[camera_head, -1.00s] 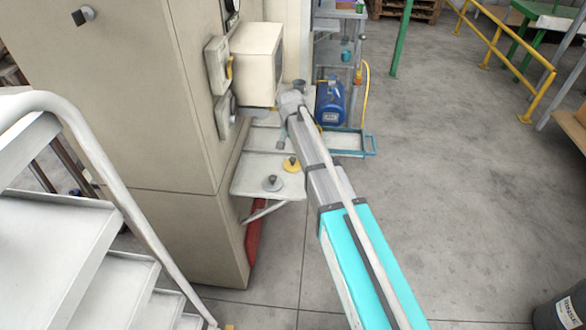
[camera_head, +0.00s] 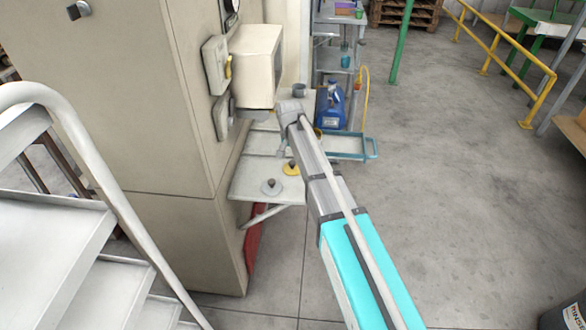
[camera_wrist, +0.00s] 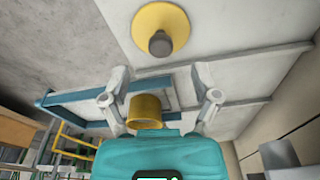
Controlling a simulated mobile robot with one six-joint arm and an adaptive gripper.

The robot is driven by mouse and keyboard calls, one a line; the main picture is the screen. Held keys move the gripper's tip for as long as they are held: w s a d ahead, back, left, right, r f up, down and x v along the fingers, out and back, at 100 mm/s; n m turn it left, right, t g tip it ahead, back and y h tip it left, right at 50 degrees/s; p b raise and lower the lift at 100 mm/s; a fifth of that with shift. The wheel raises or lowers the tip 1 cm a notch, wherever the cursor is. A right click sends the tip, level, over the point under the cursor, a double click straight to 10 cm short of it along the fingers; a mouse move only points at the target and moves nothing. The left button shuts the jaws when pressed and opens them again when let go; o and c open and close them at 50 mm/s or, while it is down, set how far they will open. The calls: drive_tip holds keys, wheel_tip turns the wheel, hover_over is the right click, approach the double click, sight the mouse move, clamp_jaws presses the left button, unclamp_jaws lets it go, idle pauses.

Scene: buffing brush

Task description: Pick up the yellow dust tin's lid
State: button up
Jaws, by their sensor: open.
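The yellow dust tin's lid (camera_head: 291,168) lies on a pale shelf near its front right edge. It is a yellow disc with a dark grey knob, and in the wrist view the lid (camera_wrist: 152,18) is beyond my fingertips, apart from them. My gripper (camera_wrist: 161,78) is open, with nothing held between its fingers. In the head view my gripper is small and partly hidden by the arm, above the shelf behind the lid.
A grey lid (camera_head: 271,187) lies close to the yellow one. A blue jug (camera_head: 332,106) stands behind my arm by a blue-edged tray (camera_head: 370,148). A beige cabinet (camera_head: 190,130) with a projecting box (camera_head: 254,65) borders the shelf's left. Open floor lies right.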

sight(292, 162)
drive_tip(key=shift+w+f+b, duration=0.2)
drive_tip(key=shift+f+b, duration=1)
drive_tip(key=shift+f, duration=0.1)
drive_tip(key=shift+w+f+b, duration=0.15)
drive_tip(key=shift+f+b, duration=1)
drive_tip(key=shift+f, duration=0.1)
drive_tip(key=c, duration=1)
